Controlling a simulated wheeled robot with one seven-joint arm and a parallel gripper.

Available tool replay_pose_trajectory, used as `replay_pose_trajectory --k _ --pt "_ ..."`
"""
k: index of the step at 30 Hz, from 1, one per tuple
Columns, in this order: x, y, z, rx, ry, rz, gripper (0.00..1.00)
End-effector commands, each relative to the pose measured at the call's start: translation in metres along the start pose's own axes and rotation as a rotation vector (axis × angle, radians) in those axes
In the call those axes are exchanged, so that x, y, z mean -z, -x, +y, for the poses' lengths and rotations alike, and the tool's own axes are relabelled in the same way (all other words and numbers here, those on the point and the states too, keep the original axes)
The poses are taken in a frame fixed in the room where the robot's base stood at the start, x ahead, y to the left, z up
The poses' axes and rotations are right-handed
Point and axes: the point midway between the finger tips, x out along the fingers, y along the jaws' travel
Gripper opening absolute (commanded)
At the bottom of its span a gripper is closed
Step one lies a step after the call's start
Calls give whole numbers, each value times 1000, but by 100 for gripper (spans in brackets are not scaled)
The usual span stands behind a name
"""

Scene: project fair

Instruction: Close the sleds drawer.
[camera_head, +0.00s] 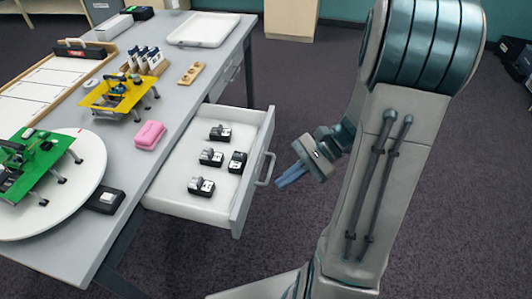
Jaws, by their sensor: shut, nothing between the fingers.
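The white drawer (267,127) is pulled out from under the grey table. Several small black-and-white sleds (211,157) lie inside it. Its front carries a light bar handle (264,170). My gripper (279,184) is just to the right of the handle, with its blue fingers pointing left toward the drawer front. The fingers are together and hold nothing. I cannot tell whether the fingertips touch the handle.
The grey table (180,105) holds a yellow stand (125,97), a green stand (38,160) on a white disc (85,175), a pink block (150,135) and a white tray (204,29). A second drawer (230,72) sits farther back. Carpet (300,100) around the drawer is clear.

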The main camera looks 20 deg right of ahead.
Motion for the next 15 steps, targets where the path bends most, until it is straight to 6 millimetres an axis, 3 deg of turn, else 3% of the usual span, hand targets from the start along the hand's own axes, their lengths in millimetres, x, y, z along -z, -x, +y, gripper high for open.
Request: replay_pose_trajectory --k 1,9,15 --pt "17 3 -1 75 -73 -59 0" --pt "86 40 -9 478 -355 -333 0" --pt "119 61 -4 659 -446 -440 0"
